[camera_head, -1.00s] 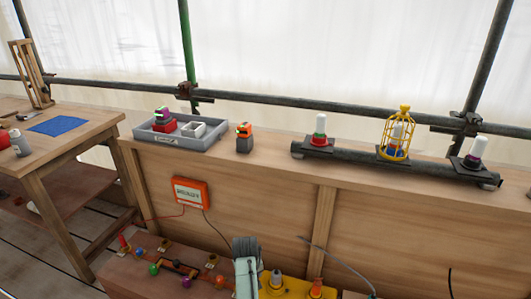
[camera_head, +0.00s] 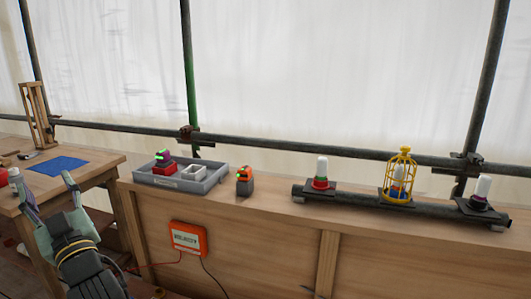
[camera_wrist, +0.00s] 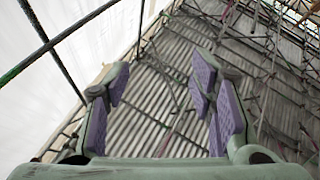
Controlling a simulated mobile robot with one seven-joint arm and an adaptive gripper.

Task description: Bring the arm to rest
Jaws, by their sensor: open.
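My gripper (camera_head: 50,200) is at the lower left of the head view, raised in front of the left table, with its fingers spread and nothing between them. In the wrist view my gripper (camera_wrist: 158,100) also shows open, its purple-padded fingers apart and empty. Beyond the fingers there I see only scaffold poles and ribbed flooring. Part of my arm shows below the gripper in the head view.
The left table bears a blue cloth (camera_head: 60,166). An orange box (camera_head: 188,239) hangs on the bench front.

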